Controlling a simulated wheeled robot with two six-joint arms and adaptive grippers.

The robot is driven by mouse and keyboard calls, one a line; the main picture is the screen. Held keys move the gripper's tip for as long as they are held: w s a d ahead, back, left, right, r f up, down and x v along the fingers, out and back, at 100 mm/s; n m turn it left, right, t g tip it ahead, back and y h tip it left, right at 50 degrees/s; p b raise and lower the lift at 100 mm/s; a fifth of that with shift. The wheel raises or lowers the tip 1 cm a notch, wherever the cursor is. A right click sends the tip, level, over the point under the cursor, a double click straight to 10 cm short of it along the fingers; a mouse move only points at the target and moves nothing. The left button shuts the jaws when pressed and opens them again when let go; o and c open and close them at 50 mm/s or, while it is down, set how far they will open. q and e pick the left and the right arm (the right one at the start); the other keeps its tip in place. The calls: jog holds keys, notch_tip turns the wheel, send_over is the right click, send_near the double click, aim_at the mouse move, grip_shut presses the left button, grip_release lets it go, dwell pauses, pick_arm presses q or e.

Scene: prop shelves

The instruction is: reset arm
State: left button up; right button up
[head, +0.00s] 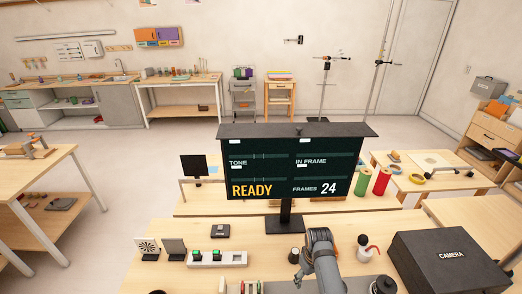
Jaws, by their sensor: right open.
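My right arm reaches in from the bottom of the head view, over the front workbench (150,272). My right gripper (297,258) is at its far end, small and partly hidden by the grey arm link. It is open, and I see nothing held in it. It is above the bench, in front of the foot of the black display board (290,172). My left gripper is not in view.
A black camera case (450,262) stands right of my arm, with a small white bottle (367,246) between. A white switch panel (217,258) is to the left. Red (382,181) and green (363,181) rolls stand behind. Open floor lies beyond the benches.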

jog(key=s+d+r+m+t, duration=0.2)
jog(key=s+d+r, duration=0.25)
jog(key=s, duration=0.45)
jog(key=s+d+r+m+t, duration=0.1)
jog(key=s+d+r+t, duration=0.1)
jog(key=s+d+r, duration=0.5)
jog(key=s+f+g+b, duration=0.15)
jog(key=f+b, duration=0.25)
jog(key=f, duration=1.4)
jog(key=s+f+g+b, duration=0.1)
jog(key=s+f+b, duration=0.25)
jog(key=f, duration=1.55)
pick_arm(q)
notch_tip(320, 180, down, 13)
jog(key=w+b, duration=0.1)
jog(key=b, duration=0.4)
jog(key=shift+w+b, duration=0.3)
pick_arm(e)
jog(key=s+f+m, duration=0.1)
jog(key=s+f, duration=1.6)
jog(key=f, duration=0.3)
jog(key=shift+s+d+h, duration=0.15)
jog(key=shift+s+h, duration=0.2)
jog(key=shift+h, duration=0.05)
jog(key=shift+g, duration=0.25)
